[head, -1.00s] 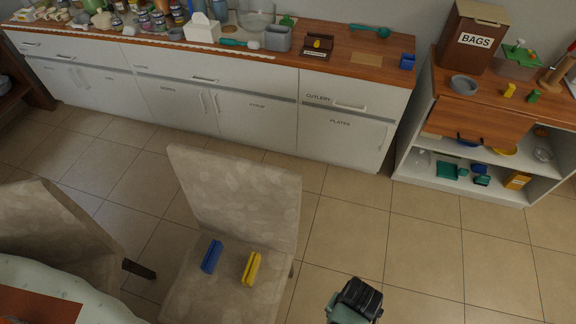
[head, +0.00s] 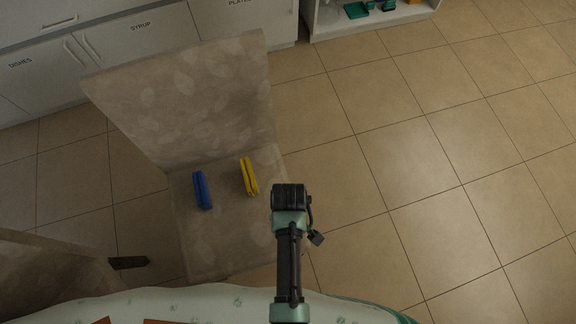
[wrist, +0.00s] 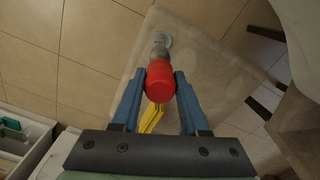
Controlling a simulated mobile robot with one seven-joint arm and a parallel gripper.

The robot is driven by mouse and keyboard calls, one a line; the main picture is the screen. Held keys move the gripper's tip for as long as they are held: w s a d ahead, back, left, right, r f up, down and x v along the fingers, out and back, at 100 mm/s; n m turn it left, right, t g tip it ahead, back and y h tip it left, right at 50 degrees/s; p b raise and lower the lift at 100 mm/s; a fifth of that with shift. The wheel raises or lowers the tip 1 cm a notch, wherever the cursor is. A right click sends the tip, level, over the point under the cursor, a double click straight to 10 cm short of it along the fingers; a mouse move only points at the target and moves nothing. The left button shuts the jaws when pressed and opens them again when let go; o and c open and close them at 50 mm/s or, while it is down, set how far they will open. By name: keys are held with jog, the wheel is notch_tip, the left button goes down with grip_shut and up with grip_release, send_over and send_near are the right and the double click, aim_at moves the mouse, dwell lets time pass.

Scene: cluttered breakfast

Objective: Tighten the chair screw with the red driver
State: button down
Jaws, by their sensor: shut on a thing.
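My gripper (wrist: 160,82) is shut on the red driver (wrist: 160,84), with one blue finger on each side of its handle. The driver's grey shaft points away toward a pale round piece (wrist: 163,40) at the chair seat, probably the screw; I cannot tell whether the tip touches it. The beige chair (head: 210,240) stands left of centre in the head view. My arm's end hangs at the right side of its seat there, with the fingers and driver hidden.
A second chair (head: 50,285) is at lower left. A pale-covered table (head: 200,305) runs along the bottom. Cabinets (head: 140,45) stand behind. The tiled floor (head: 430,180) at right is clear.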

jog(key=f, duration=0.1)
jog(key=f+n+b, duration=0.1)
jog(key=f, duration=0.1)
jog(key=shift+s+f+n+b, duration=0.25)
jog(key=shift+s+n+b, duration=0.05)
jog(key=shift+n+b, duration=0.1)
jog(key=shift+r, duration=0.2)
jog(key=shift+r+p, duration=0.15)
jog(key=shift+p, duration=0.35)
jog(key=shift+f+b, duration=1.2)
jog(key=shift+f, duration=0.45)
jog(key=shift+p, duration=0.4)
jog(key=shift+f+b, duration=0.55)
jog(key=shift+f, duration=0.2)
jog(key=shift+f+b, duration=0.4)
jog(key=shift+f, duration=0.25)
jog(key=shift+c, duration=1.7)
grip_release()
